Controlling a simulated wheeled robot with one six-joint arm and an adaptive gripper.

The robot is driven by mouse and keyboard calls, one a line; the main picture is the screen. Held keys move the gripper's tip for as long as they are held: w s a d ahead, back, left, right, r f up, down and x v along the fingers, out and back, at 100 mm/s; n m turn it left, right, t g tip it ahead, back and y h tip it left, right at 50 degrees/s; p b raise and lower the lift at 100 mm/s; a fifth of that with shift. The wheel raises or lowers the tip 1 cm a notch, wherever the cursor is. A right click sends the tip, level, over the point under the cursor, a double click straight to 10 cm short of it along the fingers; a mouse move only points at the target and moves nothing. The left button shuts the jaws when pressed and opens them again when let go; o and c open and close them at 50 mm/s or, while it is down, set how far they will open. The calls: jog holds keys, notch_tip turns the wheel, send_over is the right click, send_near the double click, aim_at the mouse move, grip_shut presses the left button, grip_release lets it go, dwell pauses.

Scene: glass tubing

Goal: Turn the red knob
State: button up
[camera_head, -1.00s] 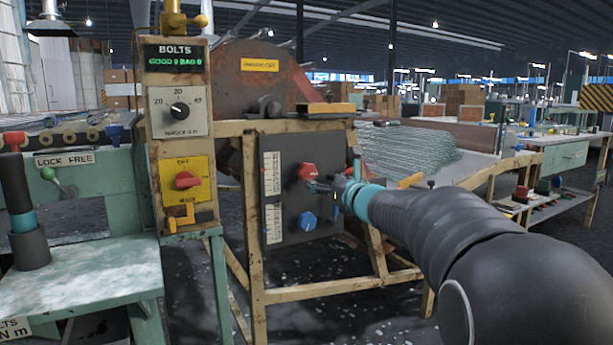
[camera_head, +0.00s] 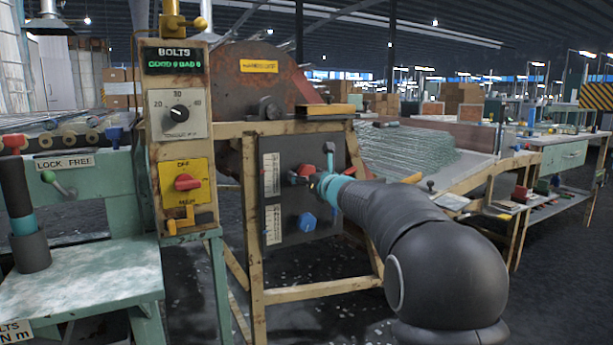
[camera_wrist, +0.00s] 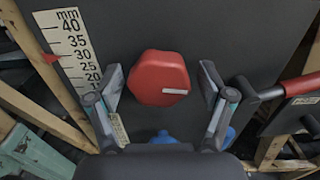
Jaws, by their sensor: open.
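The red knob (camera_wrist: 155,75) is a hexagonal knob with a pale pointer line running toward the right, on a dark panel. In the wrist view it lies between the two spread fingers of my gripper (camera_wrist: 160,95), with a gap on each side. In the head view the red knob (camera_head: 305,171) is partly hidden by my gripper (camera_head: 314,182), which is right at it. My gripper is open and empty. Another red knob (camera_head: 187,182) is on a yellow plate of the control post at the left.
A blue knob (camera_head: 307,222) is below the red knob on the same panel (camera_head: 285,222). A mm scale (camera_wrist: 68,45) is on the panel's left side. A red-handled lever (camera_wrist: 295,92) is close to the right finger. A wooden frame (camera_head: 257,270) surrounds the panel.

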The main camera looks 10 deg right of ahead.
jog(key=c, duration=1.2)
jog(key=shift+o, duration=0.2)
jog(key=shift+m, duration=0.4)
jog(key=m, duration=0.3)
jog(key=shift+r+m+p, duration=0.15)
jog(key=shift+m+p, duration=0.25)
jog(key=m+p, duration=0.1)
jog(key=m, duration=0.4)
jog(key=shift+a+r+m+p, duration=0.1)
jog(key=shift+m+p, duration=0.2)
jog(key=shift+p, duration=0.1)
jog(key=m+p, duration=0.2)
jog(key=m, duration=0.2)
jog(key=m+p, duration=0.2)
jog(key=m, duration=0.3)
jog(key=shift+p, duration=0.3)
jog(key=shift+m, duration=0.4)
